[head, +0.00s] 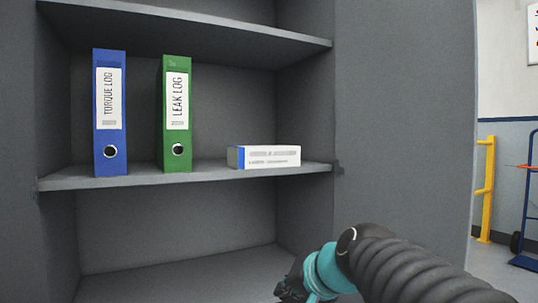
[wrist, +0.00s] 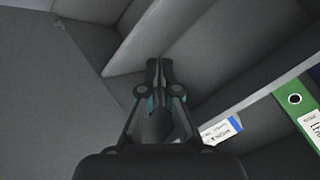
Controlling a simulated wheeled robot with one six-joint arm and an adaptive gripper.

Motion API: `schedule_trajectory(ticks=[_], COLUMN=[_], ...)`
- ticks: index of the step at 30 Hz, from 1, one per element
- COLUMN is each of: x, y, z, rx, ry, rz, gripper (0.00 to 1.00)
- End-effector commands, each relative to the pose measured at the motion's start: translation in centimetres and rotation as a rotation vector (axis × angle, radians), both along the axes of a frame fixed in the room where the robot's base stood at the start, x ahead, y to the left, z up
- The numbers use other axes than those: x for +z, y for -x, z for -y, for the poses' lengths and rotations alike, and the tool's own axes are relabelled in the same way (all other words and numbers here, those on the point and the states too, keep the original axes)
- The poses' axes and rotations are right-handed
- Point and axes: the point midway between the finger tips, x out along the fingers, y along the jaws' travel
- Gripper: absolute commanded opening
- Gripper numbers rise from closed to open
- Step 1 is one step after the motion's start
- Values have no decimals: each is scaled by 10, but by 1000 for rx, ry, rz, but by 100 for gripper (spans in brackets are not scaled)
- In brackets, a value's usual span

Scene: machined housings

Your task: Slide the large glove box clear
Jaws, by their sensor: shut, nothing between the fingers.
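The glove box (head: 265,157) is a flat white carton with a blue left end and grey print. It lies on the middle shelf towards the right, and its near edge is close to the shelf front. It also shows in the wrist view (wrist: 221,130), right of my gripper. My gripper (wrist: 158,66) is shut and empty, with its fingertips together in front of grey cabinet surfaces. In the head view only my arm and part of the gripper (head: 287,291) show, below the shelf at the lower right, apart from the box.
A blue binder (head: 110,112) labelled TORQUE LOG and a green binder (head: 175,113) labelled LEAK LOG stand upright left of the box. The grey shelf (head: 210,178) has free room between binder and box. The cabinet's side panel (head: 400,120) stands at right.

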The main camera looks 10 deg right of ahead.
Motion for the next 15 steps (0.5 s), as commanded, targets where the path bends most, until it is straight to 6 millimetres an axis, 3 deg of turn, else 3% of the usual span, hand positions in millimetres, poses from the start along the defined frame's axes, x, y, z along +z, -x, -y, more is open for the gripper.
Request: schedule_trajectory(ticks=[1, 6, 10, 15], x=[29, 120, 173, 212], y=[-33, -123, -172, -207], z=[3, 22, 47, 73], rx=[-45, -185, -266, -324], ry=[-95, -428, -639, -808], rz=[43, 190, 279, 349], gripper=[0, 0, 0, 0])
